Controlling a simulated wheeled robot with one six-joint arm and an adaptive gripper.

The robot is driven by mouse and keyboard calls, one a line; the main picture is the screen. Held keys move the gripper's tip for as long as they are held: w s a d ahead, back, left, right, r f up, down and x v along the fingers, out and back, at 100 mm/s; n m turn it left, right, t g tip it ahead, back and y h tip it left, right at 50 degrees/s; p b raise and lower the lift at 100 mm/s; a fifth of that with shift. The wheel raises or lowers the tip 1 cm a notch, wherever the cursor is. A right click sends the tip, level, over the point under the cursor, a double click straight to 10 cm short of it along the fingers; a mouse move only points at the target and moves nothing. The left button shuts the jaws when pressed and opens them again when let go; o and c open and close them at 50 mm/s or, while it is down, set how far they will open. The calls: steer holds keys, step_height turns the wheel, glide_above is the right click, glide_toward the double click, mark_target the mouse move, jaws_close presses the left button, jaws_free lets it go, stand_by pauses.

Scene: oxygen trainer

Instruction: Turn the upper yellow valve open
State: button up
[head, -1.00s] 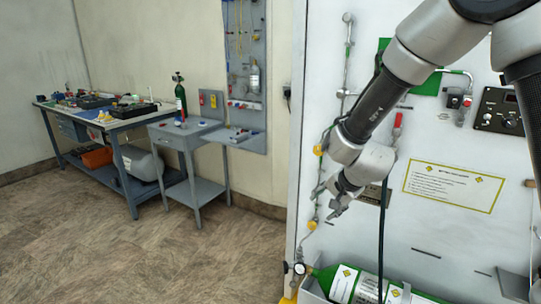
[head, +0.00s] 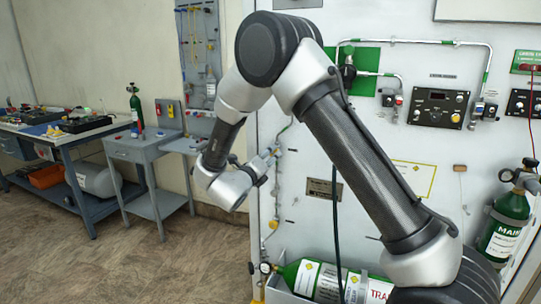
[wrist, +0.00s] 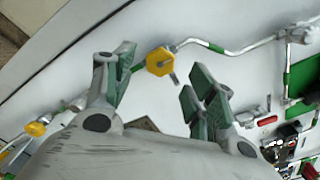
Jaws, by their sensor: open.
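The upper yellow valve (wrist: 160,62) is a yellow knob on a thin metal pipe on the white panel, with a small grey stub at its lower right. My gripper (wrist: 160,88) is open, with its fingers on either side of the valve in the wrist view; I see no clear contact. In the head view my gripper (head: 270,160) is beside the panel's left part, and the upper valve is not clearly visible there. The lower yellow valve (head: 273,224) sits further down the pipe. It also shows at the left of the wrist view (wrist: 36,129).
A green oxygen cylinder (head: 305,277) lies in a holder below the pipe. A black hose (head: 336,205) hangs along the panel. A black control box (head: 438,108) and the main cylinder (head: 505,225) are to the right. A grey cart (head: 145,150) stands left; floor before it is clear.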

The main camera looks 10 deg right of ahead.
mark_target(273, 153)
steer(key=shift+x, duration=2.3)
steer(key=shift+d, duration=0.1)
steer(key=c, duration=1)
